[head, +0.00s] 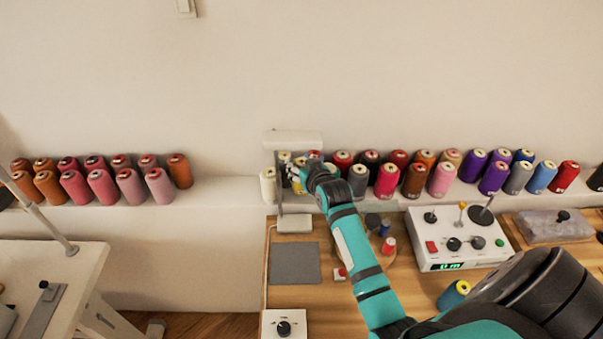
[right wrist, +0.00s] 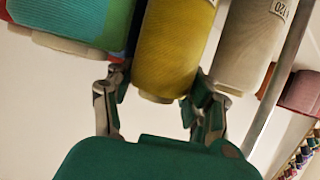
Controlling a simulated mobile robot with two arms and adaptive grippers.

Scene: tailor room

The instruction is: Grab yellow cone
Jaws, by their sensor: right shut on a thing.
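The yellow cone (right wrist: 176,45) is in the upper middle of the right wrist view, between the two fingers of my right gripper (right wrist: 163,88). The gripper is shut on its lower part. A teal cone (right wrist: 75,30) stands close on the left and a whitish-grey cone (right wrist: 250,42) close on the right. In the head view my right gripper (head: 303,177) is at the wall shelf, behind the white stand, and its wrist mostly hides the yellow cone. My left gripper is not in view.
The wall shelf (head: 225,190) carries a long row of coloured cones on both sides of my gripper. A white stand (head: 293,137) rises beside it. Below is a wooden table (head: 300,293) with a white control box (head: 455,240) and small spools.

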